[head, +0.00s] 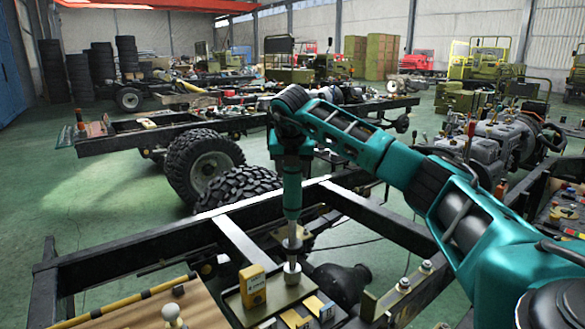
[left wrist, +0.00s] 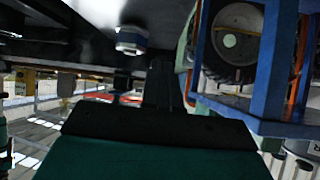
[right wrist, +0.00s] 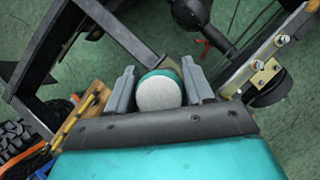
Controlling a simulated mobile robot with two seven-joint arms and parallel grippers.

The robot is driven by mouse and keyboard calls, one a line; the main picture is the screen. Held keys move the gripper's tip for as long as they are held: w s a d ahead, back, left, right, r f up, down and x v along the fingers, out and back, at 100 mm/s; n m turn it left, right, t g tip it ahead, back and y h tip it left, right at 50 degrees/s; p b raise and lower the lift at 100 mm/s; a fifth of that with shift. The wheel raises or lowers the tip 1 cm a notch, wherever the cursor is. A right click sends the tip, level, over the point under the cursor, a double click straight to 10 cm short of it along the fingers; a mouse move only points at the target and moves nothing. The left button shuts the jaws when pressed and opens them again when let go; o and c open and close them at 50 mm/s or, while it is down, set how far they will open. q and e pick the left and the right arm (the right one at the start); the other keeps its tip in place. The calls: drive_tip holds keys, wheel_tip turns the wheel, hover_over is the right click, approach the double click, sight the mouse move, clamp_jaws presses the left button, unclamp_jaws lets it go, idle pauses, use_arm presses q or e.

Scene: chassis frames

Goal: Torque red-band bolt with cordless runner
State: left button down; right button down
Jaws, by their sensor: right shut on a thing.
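I cannot tell whether this piece is the cordless runner. Two bolts stand on a bracket (head: 404,285) at the right of the frame; I see no clear red band on them. In the left wrist view my left gripper (left wrist: 162,82) looks shut and empty.
The dark tray (head: 236,310) holds a yellow box (head: 252,286) and small labelled blocks. A yellow bar (head: 125,300) lies on a wooden board at the left. Black chassis rails (head: 385,228) surround the area. A blue frame (left wrist: 275,125) stands close to my left gripper.

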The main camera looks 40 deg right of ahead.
use_arm(q)
drive_tip(key=shift+w+f, duration=0.1)
use_arm(e)
drive_tip(key=shift+f, duration=0.2)
idle(0.4)
drive_tip(key=shift+s+a+f, duration=0.1)
idle(0.4)
idle(0.5)
use_arm(q)
drive_tip(key=shift+r+p, duration=0.4)
drive_tip(key=shift+r, duration=0.15)
idle(0.8)
drive_tip(key=shift+r, duration=0.1)
